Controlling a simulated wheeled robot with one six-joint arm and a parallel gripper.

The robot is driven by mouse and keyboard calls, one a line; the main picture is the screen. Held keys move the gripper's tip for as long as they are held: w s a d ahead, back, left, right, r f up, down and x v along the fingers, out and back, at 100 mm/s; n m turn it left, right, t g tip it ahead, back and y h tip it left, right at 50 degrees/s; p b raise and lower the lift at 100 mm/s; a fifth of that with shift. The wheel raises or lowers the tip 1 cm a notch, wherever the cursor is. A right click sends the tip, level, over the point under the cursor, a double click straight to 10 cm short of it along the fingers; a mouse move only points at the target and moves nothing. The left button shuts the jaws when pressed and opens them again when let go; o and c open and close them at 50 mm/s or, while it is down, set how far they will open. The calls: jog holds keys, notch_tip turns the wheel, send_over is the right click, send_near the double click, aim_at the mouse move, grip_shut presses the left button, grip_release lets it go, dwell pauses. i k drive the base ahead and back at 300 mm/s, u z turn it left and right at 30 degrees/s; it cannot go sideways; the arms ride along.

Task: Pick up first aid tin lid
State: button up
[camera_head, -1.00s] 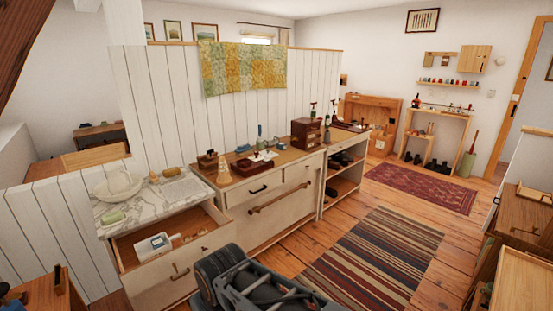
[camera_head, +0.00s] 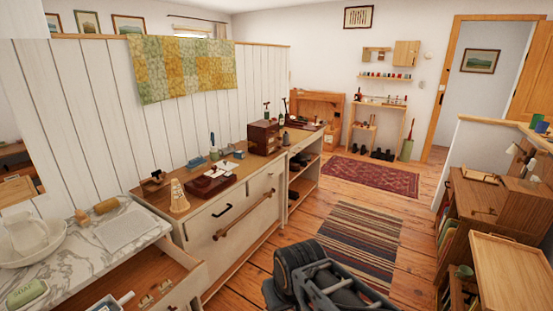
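I cannot make out a first aid tin lid for certain. A pale box-like item (camera_head: 104,304), partly cut off by the bottom edge, lies in the open drawer (camera_head: 183,277) at the lower left. A white rod-like item (camera_head: 122,298) lies against it, and small tan pieces (camera_head: 154,293) lie to its right. My gripper (camera_head: 345,285) seems to be part of the dark folded arm at the bottom centre. It is well to the right of the drawer and apart from the furniture. Its fingertips are not clear, and I see nothing held.
A marble top (camera_head: 105,240) above the drawer bears soap (camera_head: 27,293), a basin and a jug. A long wooden-topped cabinet (camera_head: 235,200) bears a red-brown box and small tools. A low shelf (camera_head: 490,210) stands right. The striped rug (camera_head: 350,240) and floor between are clear.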

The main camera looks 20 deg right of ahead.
aim_at(224, 165)
jog(key=z, duration=0.6)
jog(key=i, duration=1)
jog(key=z, duration=0.35)
jog(key=i, duration=1.25)
jog(key=u, duration=0.75)
jog(key=i, duration=0.8)
jog(key=u, duration=1.3)
jog(key=i, duration=0.4)
jog(key=u, duration=0.35)
